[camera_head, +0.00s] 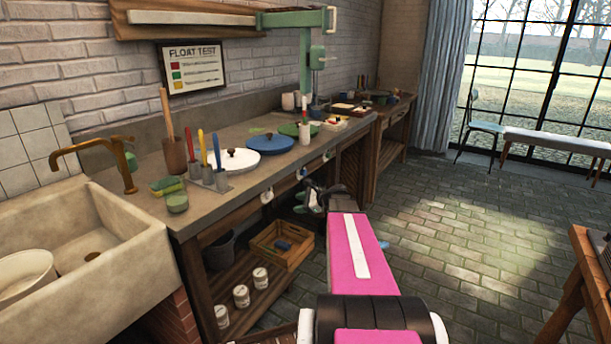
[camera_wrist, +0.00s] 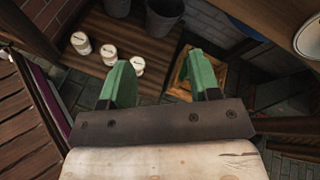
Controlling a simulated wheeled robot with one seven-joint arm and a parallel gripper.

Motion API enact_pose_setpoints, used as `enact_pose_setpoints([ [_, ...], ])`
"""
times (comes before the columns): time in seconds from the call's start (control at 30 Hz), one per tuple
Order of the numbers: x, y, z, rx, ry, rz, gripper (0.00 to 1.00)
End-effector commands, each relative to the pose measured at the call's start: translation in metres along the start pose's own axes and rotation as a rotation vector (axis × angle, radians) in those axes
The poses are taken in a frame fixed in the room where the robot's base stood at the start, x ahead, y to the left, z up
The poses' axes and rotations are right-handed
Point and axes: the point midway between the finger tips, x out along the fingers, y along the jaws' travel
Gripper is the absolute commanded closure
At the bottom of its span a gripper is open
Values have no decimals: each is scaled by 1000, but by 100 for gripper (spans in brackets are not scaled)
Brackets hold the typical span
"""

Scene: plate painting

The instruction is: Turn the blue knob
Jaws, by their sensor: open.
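A blue round disc (camera_head: 270,145) with a small dark knob on top lies on the counter, between a white disc (camera_head: 234,161) and a green disc (camera_head: 297,129). Small pale fittings sit along the counter's front edge, one of them here (camera_head: 267,196); their colours are too small to tell, and I cannot make out a clearly blue knob. My gripper (camera_wrist: 161,80) is open and empty, with two green fingers apart in the wrist view. In the head view it is in front of the counter, below its top edge, partly hidden by my arm.
The counter (camera_head: 225,196) runs along the brick wall beside a stone sink (camera_head: 130,250). Below it, a wooden crate (camera_head: 281,246) and white jars (camera_head: 241,297) stand on a shelf; the jars also show in the wrist view (camera_wrist: 110,54).

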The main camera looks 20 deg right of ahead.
Motion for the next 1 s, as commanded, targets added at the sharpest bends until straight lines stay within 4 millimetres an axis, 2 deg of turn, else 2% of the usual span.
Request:
enact_pose_setpoints([
  [0.03,-17,-31,-9,97,-53,-72,43],
  [0.1,-40,-60,-14,220,-131,-152,43],
  [0.2,-68,-92,-20,352,-228,-236,43],
  [0.3,-88,-110,-23,435,-295,-284,43],
  [0.4,-97,-119,-24,475,-331,-307,43],
  [0.57,-88,-126,-20,487,-341,-311,43],
  [1.0,-21,-152,-2,483,-340,-309,43],
])
